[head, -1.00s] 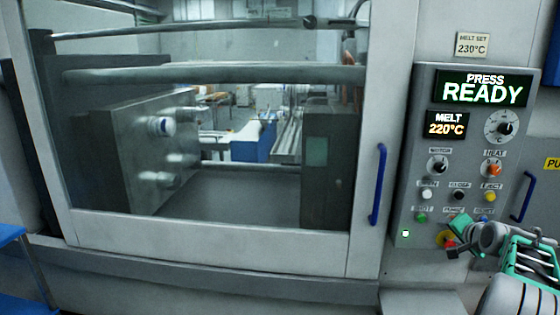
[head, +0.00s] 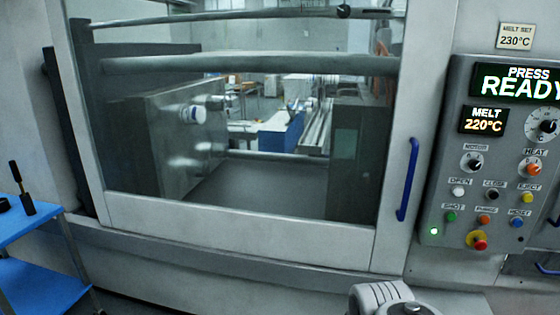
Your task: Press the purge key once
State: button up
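The purge key is a small orange button (head: 484,221) in the bottom row of keys on the grey control panel (head: 440,165), under a small label. A green key (head: 450,217) is to its left and a blue key (head: 517,223) to its right. Nothing covers the purge key, and I cannot tell whether it is pressed in. My gripper's fingers are not in view; only a grey part of my arm shows at the bottom edge, below and left of the panel.
A red stop knob on a yellow base (head: 479,242) sits just below the purge key. The display (head: 517,84) reads PRESS READY; the melt display (head: 484,121) reads 220°C. A blue door handle (head: 408,180) stands left of the panel. A blue cart (head: 38,240) is at left.

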aim_at(485, 219)
jog(key=z, duration=1.3)
